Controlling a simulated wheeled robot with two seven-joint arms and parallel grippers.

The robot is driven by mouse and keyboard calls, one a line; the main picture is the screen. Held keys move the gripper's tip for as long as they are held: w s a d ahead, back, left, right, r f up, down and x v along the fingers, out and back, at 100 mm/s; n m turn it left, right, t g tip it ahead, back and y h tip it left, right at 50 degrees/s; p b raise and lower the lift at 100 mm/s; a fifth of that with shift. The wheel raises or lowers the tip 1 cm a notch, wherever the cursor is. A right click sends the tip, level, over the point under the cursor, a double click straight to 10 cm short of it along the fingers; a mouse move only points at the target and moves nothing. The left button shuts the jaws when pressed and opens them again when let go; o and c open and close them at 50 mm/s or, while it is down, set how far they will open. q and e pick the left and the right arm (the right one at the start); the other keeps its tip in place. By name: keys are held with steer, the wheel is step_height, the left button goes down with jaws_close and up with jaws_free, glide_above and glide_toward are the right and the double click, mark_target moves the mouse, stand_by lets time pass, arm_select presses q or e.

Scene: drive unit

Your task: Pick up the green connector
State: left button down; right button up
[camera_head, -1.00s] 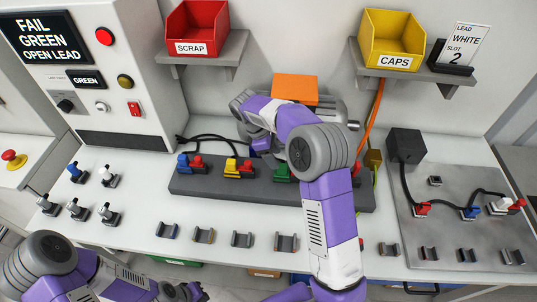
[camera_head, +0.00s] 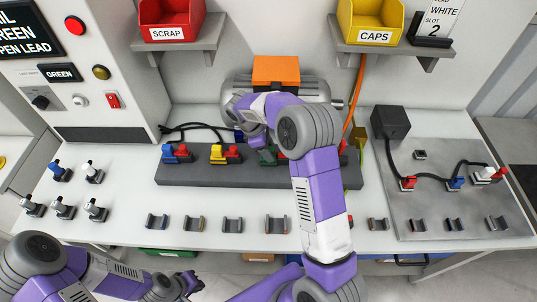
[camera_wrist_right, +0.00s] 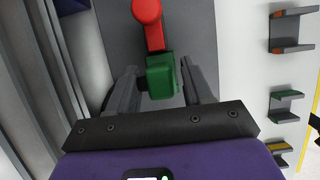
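The green connector (camera_wrist_right: 161,76) sits between the two fingers of my right gripper (camera_wrist_right: 157,72) in the right wrist view. The gripper is open, with a small gap on each side of the connector. A red part (camera_wrist_right: 149,22) adjoins the connector's far end. In the head view the green connector (camera_head: 266,157) stands on the dark grey block, partly hidden by my right gripper (camera_head: 262,146). My left gripper (camera_head: 186,284) is low at the left front, and its fingers are too unclear to judge.
The dark grey block (camera_head: 200,177) also carries a blue-and-red connector (camera_head: 177,153) and a yellow-and-red one (camera_head: 226,154). Several holders (camera_head: 233,225) line the table's front. A grey plate (camera_head: 420,222) with cabled connectors lies right. A motor with an orange box (camera_head: 275,70) stands behind.

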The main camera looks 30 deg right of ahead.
jaws_close()
step_height(320, 180, up, 10)
steer(key=shift+r+p, duration=0.1)
steer(key=shift+p, duration=0.5)
